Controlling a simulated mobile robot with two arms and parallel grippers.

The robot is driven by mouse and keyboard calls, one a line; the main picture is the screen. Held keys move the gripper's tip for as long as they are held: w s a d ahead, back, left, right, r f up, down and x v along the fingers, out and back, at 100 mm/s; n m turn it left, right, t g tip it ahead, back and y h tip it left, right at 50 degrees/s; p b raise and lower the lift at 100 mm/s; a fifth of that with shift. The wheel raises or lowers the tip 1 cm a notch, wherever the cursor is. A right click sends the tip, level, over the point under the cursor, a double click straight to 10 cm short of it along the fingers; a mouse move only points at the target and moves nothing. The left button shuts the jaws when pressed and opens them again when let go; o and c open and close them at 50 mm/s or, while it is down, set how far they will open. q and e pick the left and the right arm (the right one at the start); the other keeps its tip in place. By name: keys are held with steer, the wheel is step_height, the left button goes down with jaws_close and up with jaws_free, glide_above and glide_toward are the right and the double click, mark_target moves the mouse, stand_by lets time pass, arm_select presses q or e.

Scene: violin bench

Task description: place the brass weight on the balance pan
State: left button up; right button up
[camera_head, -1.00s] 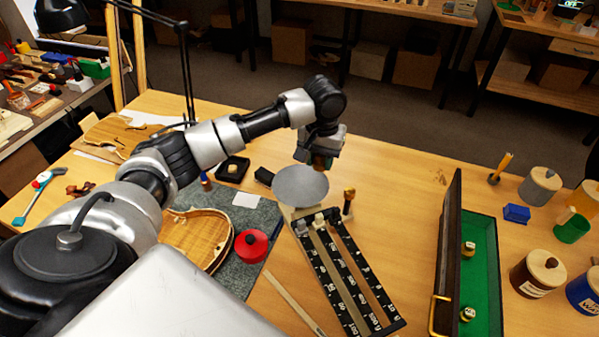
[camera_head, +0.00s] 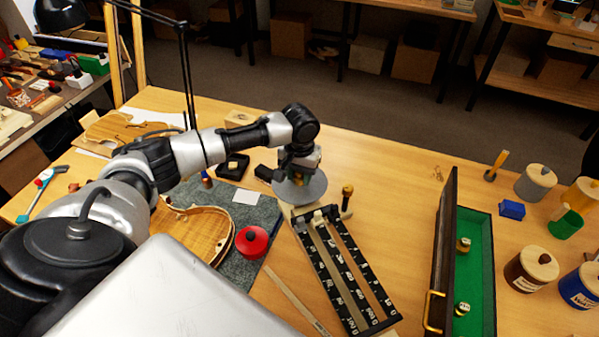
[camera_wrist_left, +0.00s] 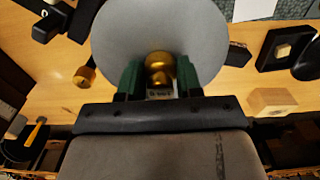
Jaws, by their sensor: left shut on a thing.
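The balance (camera_head: 345,272) lies on the bench with its black graduated beams, and its round grey pan (camera_head: 313,191) is at its far end. My left gripper (camera_head: 298,182) is over the pan, pointing down. In the left wrist view the brass weight (camera_wrist_left: 160,70) sits between the green fingers of my left gripper (camera_wrist_left: 159,82), which is shut on it. The pan fills the space behind the weight (camera_wrist_left: 205,40). I cannot tell whether the weight touches the pan. My right gripper is not in view.
An open green-lined case (camera_head: 480,262) with more brass weights stands to the right. A red tin (camera_head: 251,243) and a violin body (camera_head: 200,232) lie left of the balance. A brass-topped post (camera_head: 347,194) rises beside the pan. Bench between balance and case is clear.

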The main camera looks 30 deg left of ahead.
arm_select(q)
steer(key=o, duration=0.9)
steer(key=shift+f, duration=0.1)
steer(key=shift+o, duration=0.2)
step_height(320, 180, up, 12)
steer(key=b, duration=0.2)
steer(key=shift+r, duration=0.2)
